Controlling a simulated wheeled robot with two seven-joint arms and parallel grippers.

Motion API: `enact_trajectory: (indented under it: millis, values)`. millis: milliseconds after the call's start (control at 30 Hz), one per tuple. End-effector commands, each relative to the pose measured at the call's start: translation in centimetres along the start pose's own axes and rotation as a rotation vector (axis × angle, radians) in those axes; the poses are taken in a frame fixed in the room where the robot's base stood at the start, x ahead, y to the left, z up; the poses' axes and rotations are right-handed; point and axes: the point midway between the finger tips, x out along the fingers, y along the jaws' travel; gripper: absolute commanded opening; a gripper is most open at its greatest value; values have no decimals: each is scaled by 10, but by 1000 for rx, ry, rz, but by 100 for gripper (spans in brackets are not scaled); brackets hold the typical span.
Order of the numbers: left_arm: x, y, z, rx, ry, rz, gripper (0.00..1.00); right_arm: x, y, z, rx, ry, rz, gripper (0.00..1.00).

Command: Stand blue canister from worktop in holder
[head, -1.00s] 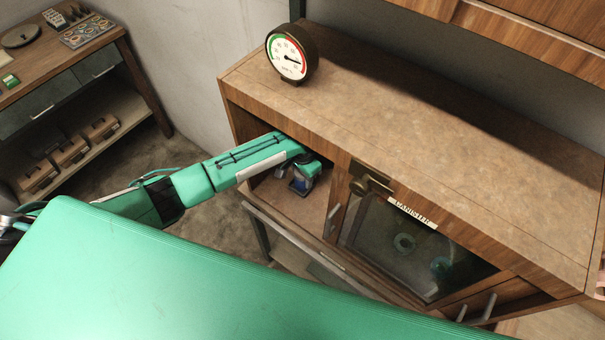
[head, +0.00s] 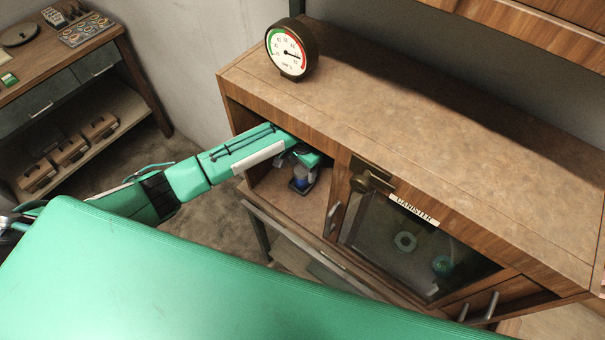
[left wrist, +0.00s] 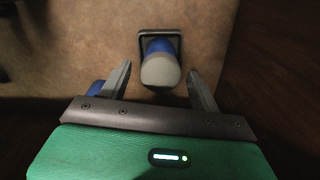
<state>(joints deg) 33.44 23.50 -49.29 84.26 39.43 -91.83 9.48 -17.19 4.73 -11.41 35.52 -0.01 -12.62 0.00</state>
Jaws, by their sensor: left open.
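The blue canister (head: 299,174) is in the open left compartment of the wooden cabinet. In the left wrist view the canister (left wrist: 160,68) shows a grey rounded end and a blue body. It appears to stand upright inside the dark square holder (left wrist: 176,37), whose rim frames it; the holder (head: 304,187) also shows at its foot in the head view. My left gripper (left wrist: 158,72) is open, one finger on each side of the canister, with a visible gap on both sides. In the head view my left gripper (head: 307,158) is just above the canister. My right gripper is out of view.
The compartment roof lies close above my left arm. A glass door (head: 405,245) labelled canister is to the right. A round gauge (head: 291,50) stands on the cabinet top (head: 430,130). A small blue thing (left wrist: 97,87) shows behind the left finger.

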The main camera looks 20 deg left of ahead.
Motion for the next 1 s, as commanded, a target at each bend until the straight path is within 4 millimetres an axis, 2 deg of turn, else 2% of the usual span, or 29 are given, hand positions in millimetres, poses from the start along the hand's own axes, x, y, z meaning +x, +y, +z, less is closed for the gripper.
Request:
enact_trajectory:
  millis: [133, 300, 1000]
  values:
    - [-23, 0, -1, 2, 3, 0, 64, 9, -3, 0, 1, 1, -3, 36]
    - [-38, 0, 0, 0, 2, 0, 64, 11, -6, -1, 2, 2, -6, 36]
    - [-40, 0, 0, 0, 0, 0, 64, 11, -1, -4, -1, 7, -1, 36]
